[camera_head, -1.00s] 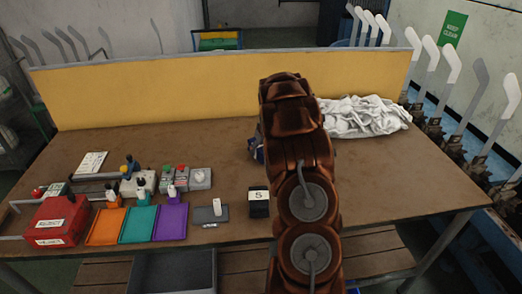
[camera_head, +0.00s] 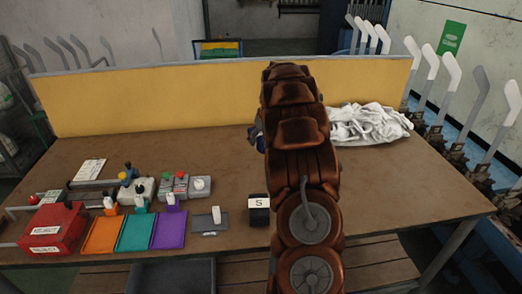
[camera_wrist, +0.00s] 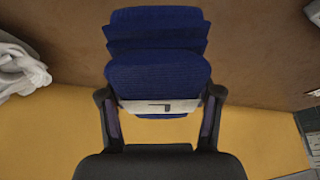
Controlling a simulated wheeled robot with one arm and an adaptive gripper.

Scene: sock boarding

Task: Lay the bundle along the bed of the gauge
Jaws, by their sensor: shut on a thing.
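The bundle is a folded dark blue stack with a pale paper band (camera_wrist: 158,105) around it. In the wrist view the blue bundle (camera_wrist: 158,75) fills the middle, between the two fingers of my gripper (camera_wrist: 160,97), which is shut on it. The bundle's layers stick out past the fingers. In the head view my arm hides most of the bundle, and only a blue edge (camera_head: 257,138) shows left of the arm. I cannot tell for certain which fixture is the gauge; a small dark plate with a white block (camera_head: 209,222) lies at the front of the table.
A white cloth heap (camera_head: 370,124) lies at back right, before a yellow panel (camera_head: 160,98). A black block marked 5 (camera_head: 259,210), orange, teal and purple trays (camera_head: 135,232) and a red box (camera_head: 50,228) stand left.

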